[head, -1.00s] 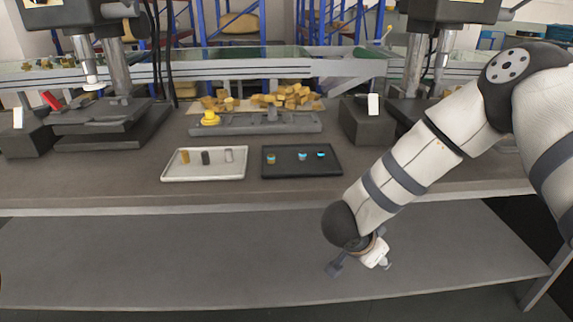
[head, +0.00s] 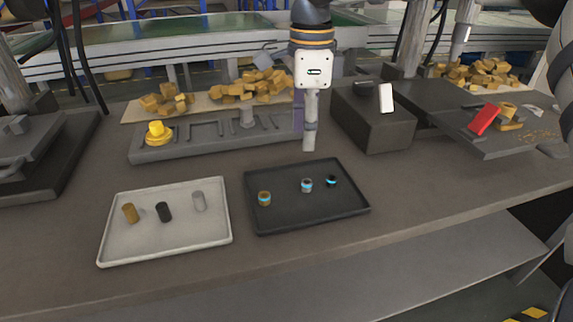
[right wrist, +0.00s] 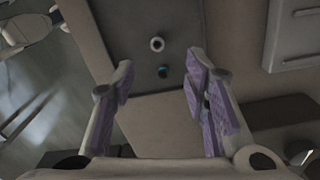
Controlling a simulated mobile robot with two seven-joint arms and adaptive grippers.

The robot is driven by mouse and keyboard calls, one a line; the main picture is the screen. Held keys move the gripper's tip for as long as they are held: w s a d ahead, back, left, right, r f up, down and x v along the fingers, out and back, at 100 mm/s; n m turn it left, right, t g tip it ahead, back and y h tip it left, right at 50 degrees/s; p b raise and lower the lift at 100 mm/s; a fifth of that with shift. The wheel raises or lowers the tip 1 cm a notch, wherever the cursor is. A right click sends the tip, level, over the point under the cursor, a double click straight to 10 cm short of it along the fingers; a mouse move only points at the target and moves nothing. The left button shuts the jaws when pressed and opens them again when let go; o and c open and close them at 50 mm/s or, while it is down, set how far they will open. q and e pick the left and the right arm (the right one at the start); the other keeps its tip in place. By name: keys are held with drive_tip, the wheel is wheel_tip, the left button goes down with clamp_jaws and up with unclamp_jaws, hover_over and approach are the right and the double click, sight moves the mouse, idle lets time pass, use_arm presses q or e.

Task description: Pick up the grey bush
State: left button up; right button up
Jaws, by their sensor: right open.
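The grey bush (head: 307,185), a short ring with a blue-lit band, stands in the middle of the black tray (head: 262,224). It also shows from above in the right wrist view (right wrist: 157,44), beyond my fingertips. A brass bush (head: 264,198) stands to its left and a black bush (head: 331,181) to its right. My right gripper (head: 309,140) points down over the bench, behind the tray in the head view. In the right wrist view its purple-padded fingers (right wrist: 160,85) are apart, with nothing between them.
A white tray (head: 170,252) with brass, black and light grey pins lies left of the black tray. A grey slotted fixture (head: 210,138) with a yellow knob (head: 158,133) stands behind. A dark box (head: 372,120) is at right. The bench front is clear.

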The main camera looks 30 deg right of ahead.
sight(308, 182)
drive_tip(key=f, duration=0.1)
drive_tip(key=s+f, duration=0.1)
drive_tip(key=f, duration=0.1)
drive_tip(key=shift+s+f, duration=0.3)
drive_tip(key=shift+s, duration=0.05)
drive_tip(key=f, duration=0.5)
drive_tip(key=w+f, duration=0.1)
drive_tip(key=f, duration=0.1)
drive_tip(key=shift+d+f, duration=0.2)
drive_tip(key=shift+f, duration=0.1)
drive_tip(key=c, duration=0.9)
